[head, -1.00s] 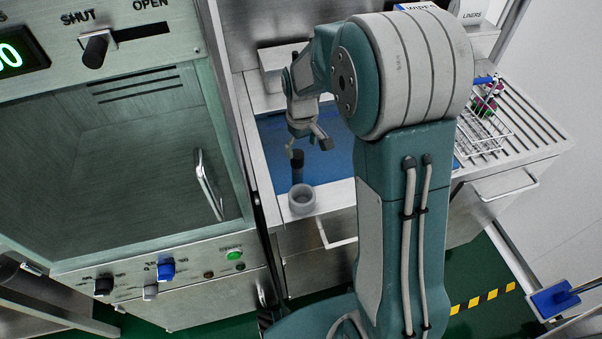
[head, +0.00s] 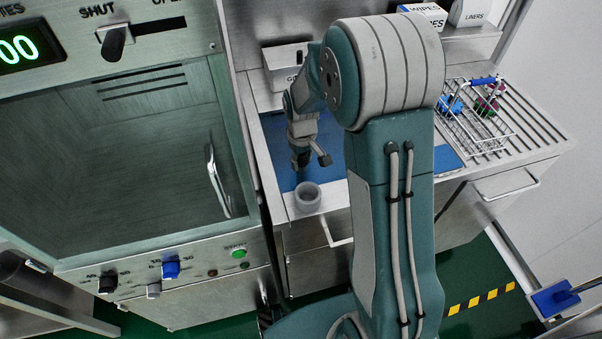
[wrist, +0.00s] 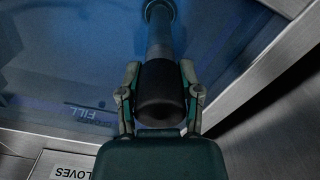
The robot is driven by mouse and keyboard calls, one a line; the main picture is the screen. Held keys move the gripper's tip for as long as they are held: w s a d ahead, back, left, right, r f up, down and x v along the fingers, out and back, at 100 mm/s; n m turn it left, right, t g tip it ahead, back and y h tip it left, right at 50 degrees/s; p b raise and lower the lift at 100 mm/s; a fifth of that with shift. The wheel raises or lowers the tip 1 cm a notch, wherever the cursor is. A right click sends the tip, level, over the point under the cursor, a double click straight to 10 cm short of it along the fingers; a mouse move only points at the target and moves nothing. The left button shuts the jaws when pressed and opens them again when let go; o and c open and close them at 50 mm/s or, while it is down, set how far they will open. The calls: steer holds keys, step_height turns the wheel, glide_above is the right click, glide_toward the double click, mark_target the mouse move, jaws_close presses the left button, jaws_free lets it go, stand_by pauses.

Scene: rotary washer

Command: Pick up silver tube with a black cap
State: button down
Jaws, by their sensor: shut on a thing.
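The silver tube (wrist: 159,42) runs away from my gripper in the wrist view, with its black cap (wrist: 160,92) nearest me. The fingers of my gripper (wrist: 160,97) are on both sides of the cap and shut on it. A dark round end shows at the tube's far end in the wrist view. I cannot tell whether the tube touches the mat.
The blue mat (head: 278,141) lies in the steel bench. A glove box (head: 285,65) is behind my gripper. A wire rack (head: 482,118) stands at right on the ribbed drainboard. The washer cabinet (head: 225,110) closes off the left side.

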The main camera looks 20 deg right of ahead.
steer(key=shift+d, duration=0.1)
steer(key=shift+w+r, duration=0.1)
steer(key=shift+r, duration=0.25)
step_height(320, 180, up, 16)
stand_by(1.9)
steer(key=shift+r, duration=0.15)
